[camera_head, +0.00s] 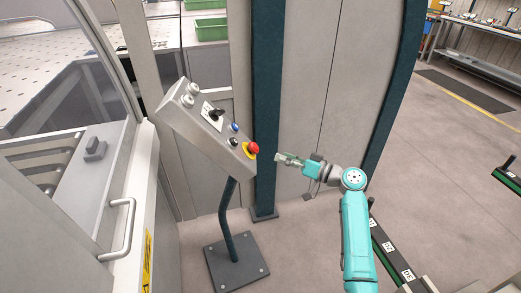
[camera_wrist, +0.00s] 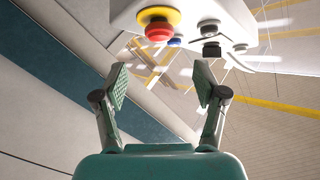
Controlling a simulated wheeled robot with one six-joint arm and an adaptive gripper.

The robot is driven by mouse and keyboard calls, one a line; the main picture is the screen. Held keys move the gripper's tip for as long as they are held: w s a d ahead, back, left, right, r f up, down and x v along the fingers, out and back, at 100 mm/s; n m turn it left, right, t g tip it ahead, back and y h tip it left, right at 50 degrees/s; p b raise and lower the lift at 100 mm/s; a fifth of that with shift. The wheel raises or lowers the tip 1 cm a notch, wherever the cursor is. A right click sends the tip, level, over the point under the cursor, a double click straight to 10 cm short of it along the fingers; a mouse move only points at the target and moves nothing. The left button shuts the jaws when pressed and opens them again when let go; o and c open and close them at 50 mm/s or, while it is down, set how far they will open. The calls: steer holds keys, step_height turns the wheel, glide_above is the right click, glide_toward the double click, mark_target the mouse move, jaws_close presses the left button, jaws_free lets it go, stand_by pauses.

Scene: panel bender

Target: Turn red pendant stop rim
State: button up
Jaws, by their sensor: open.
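The red stop button (camera_head: 253,148) with its yellow collar sits at the lower right end of the grey pendant box (camera_head: 205,125). In the wrist view the red button (camera_wrist: 158,32) shows at the top, above and between my fingers, on the underside of the white box. My gripper (camera_head: 278,158) is a short distance to the right of the button in the head view, pointing left toward it. In the wrist view my gripper (camera_wrist: 160,88) is open, its two green pads apart with nothing between them. The button appears clear of both pads.
The pendant stands on a dark post with a square floor plate (camera_head: 236,262). Other controls, a black selector (camera_head: 215,114) and a blue button (camera_head: 234,127), sit beside the stop. A dark teal column (camera_head: 267,100) stands just behind. A machine door handle (camera_head: 122,228) is at left.

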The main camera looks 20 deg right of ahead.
mark_target(258, 148)
steer(key=x, duration=0.9)
steer(key=shift+a, duration=0.15)
steer(key=shift+f, duration=0.1)
